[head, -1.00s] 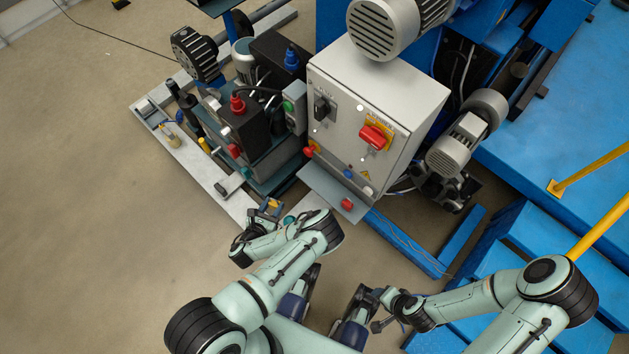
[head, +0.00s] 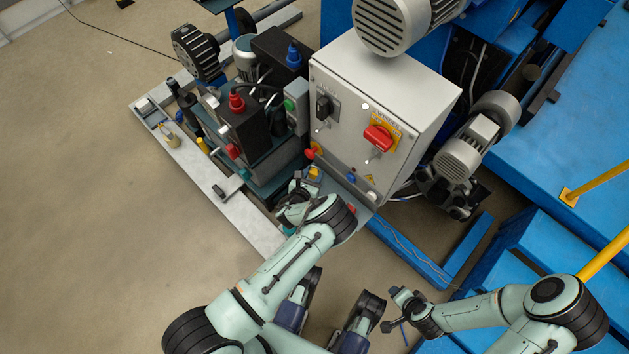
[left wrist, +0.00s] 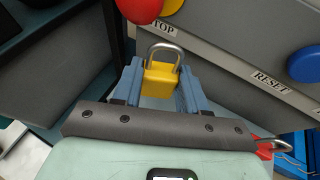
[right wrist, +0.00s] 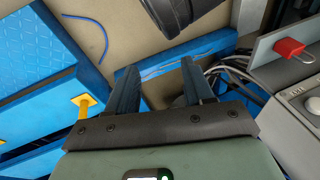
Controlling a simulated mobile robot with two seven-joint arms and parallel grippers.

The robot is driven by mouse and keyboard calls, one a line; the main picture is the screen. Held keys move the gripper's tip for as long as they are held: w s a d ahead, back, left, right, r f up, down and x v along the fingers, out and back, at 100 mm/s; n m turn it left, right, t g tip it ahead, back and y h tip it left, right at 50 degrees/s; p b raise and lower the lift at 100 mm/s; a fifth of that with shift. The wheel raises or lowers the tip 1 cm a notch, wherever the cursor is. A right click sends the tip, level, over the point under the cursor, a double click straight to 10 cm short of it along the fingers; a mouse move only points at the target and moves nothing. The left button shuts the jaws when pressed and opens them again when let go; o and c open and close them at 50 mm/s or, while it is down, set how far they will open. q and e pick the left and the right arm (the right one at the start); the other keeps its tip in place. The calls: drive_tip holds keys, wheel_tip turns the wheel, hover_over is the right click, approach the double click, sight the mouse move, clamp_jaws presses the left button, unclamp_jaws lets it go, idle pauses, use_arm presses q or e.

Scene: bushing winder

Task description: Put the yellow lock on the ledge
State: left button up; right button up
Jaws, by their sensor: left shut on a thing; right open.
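The yellow lock (left wrist: 160,82) is upright, steel shackle up, between the blue fingers of my left gripper (left wrist: 161,92) in the left wrist view. That gripper is shut on it. In the head view the yellow lock (head: 314,173) and my left gripper (head: 307,181) are at the front of the grey cabinet, by the grey ledge (head: 335,185) under its panel. My left arm hides part of the ledge. I cannot tell whether the lock touches it. My right gripper (head: 389,308) is open and empty, low and away from the ledge; it also shows in the right wrist view (right wrist: 160,75).
A red lock (right wrist: 289,47) sits on the ledge; it shows partly in the left wrist view (left wrist: 268,148). A red button (left wrist: 140,8) and a blue button (left wrist: 305,64) are close above. A brass padlock (head: 172,140) is on the left beam. Blue steps (head: 500,262) stand right.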

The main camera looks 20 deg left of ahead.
sight(314, 179)
use_arm(q)
wheel_tip(314, 179, down, 5)
drive_tip(key=shift+w+r+b, duration=0.1)
drive_tip(key=shift+w+b, duration=0.05)
drive_tip(key=shift+b, duration=0.9)
drive_tip(key=shift+w, duration=0.1)
drive_tip(key=shift+d, duration=0.1)
use_arm(e)
drive_tip(key=s+f+g, duration=0.1)
drive_tip(key=s+f, duration=0.3)
drive_tip(key=shift+s+d+g, duration=0.2)
drive_tip(key=shift+d+g, duration=0.1)
drive_tip(key=shift+d, duration=0.1)
drive_tip(key=shift+s+f, duration=0.1)
use_arm(q)
drive_tip(key=shift+f, duration=0.25)
drive_tip(key=o, duration=1.1)
use_arm(e)
drive_tip(key=shift+s+f, duration=0.1)
